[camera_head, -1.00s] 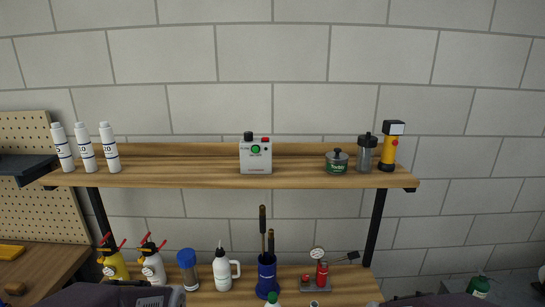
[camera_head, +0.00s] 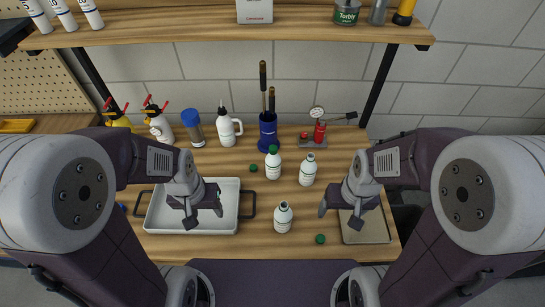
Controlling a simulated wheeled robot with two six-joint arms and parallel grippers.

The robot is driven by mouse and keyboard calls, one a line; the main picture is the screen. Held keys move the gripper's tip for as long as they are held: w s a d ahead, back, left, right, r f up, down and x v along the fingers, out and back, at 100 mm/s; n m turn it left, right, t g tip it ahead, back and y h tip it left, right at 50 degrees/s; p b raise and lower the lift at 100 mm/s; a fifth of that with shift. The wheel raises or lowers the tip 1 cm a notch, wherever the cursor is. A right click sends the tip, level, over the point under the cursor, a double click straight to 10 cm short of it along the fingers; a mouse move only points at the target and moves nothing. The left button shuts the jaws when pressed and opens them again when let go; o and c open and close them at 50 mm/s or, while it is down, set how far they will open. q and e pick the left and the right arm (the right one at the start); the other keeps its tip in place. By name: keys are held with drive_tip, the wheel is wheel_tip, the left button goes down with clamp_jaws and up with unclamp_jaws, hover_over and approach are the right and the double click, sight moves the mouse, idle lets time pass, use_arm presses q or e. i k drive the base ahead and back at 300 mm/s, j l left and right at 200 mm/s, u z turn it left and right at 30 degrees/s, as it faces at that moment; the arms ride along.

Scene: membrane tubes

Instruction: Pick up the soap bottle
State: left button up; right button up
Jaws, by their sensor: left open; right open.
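Three small white bottles stand on the lower wooden table: one with a green cap (camera_head: 272,163), one open-topped to its right (camera_head: 307,170), and one open-topped nearer me (camera_head: 283,217). A white bottle with a handle and pointed spout (camera_head: 228,127) stands further back. I cannot tell from the labels which one is the soap bottle. My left gripper (camera_head: 204,214) is open and empty above the white tray, left of the small bottles. My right gripper (camera_head: 337,218) is open and empty, right of the nearest bottle and beside a shallow tray.
The white tray (camera_head: 237,215) has dark handles. Green caps lie at the back (camera_head: 253,168) and front right (camera_head: 320,239). A blue holder with tools (camera_head: 267,130), a red gauge device (camera_head: 319,130), a blue-capped jar (camera_head: 193,128) and spray bottles (camera_head: 158,125) line the back. A shelf (camera_head: 200,22) overhangs.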

sight(272, 161)
drive_tip(key=l+u, duration=0.25)
drive_tip(key=u, duration=0.15)
drive_tip(key=k+l+u, duration=0.1)
drive_tip(key=l+u, duration=0.15)
drive_tip(key=u, duration=0.2)
drive_tip(key=k+l+u, duration=0.1)
drive_tip(key=u, duration=0.3)
drive_tip(key=k+l+u, duration=0.15)
drive_tip(key=u, duration=0.25)
drive_tip(key=l, duration=0.1)
